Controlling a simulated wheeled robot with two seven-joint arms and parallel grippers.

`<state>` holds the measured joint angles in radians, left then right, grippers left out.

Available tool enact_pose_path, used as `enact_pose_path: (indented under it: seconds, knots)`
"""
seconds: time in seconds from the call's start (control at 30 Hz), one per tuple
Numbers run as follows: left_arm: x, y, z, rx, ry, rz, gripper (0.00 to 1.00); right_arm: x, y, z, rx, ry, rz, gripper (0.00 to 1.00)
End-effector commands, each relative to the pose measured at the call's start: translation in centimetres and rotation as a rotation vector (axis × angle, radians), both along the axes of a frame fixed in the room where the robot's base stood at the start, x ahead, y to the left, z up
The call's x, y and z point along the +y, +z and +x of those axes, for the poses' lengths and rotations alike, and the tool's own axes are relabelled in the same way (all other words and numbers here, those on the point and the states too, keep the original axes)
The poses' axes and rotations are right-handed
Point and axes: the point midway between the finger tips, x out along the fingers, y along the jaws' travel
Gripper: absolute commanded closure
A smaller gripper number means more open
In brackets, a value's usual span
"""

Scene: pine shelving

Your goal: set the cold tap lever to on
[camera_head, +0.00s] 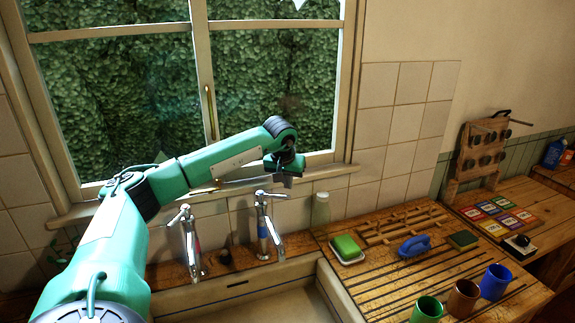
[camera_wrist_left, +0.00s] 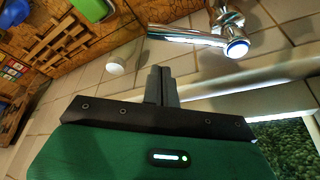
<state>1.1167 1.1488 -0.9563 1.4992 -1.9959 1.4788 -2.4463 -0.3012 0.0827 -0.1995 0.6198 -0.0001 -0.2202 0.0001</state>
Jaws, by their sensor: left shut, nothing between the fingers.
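The cold tap (camera_head: 263,228) is the chrome right-hand tap with a blue mark. Its lever (camera_head: 272,196) sits on top and points to the right. In the left wrist view the lever (camera_wrist_left: 185,36) is a chrome bar running left from a blue-ringed cap (camera_wrist_left: 237,48). My left gripper (camera_head: 288,182) is shut and empty, pointing down just above and right of the lever's end. In the left wrist view the closed fingers (camera_wrist_left: 160,72) show beside the lever's free end, with a visible gap. My right gripper is not in view.
The other tap (camera_head: 191,243), with a red mark, stands to the left. The sink (camera_head: 240,300) is below. A pale bottle (camera_head: 320,210) stands right of the cold tap. A green sponge (camera_head: 346,246) and blue brush (camera_head: 414,245) lie on the drainboard. The window is behind my arm.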

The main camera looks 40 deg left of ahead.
Motion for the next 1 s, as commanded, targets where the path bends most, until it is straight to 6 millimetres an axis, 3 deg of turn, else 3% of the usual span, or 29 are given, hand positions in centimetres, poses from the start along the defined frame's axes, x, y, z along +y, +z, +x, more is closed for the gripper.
enact_pose_path:
  seconds: [0.23, 0.67, 1.0]
  knots:
    - [-0.9, -0.3, -2.1, 0.0, 0.0, 0.001, 1.0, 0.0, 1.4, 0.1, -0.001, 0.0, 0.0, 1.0]
    - [-1.1, -0.5, -2.4, -0.001, 0.001, -0.001, 1.0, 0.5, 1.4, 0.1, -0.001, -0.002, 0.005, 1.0]
    - [-2.1, -0.7, -4.9, 0.0, 0.001, 0.0, 1.0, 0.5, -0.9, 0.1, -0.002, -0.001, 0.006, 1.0]
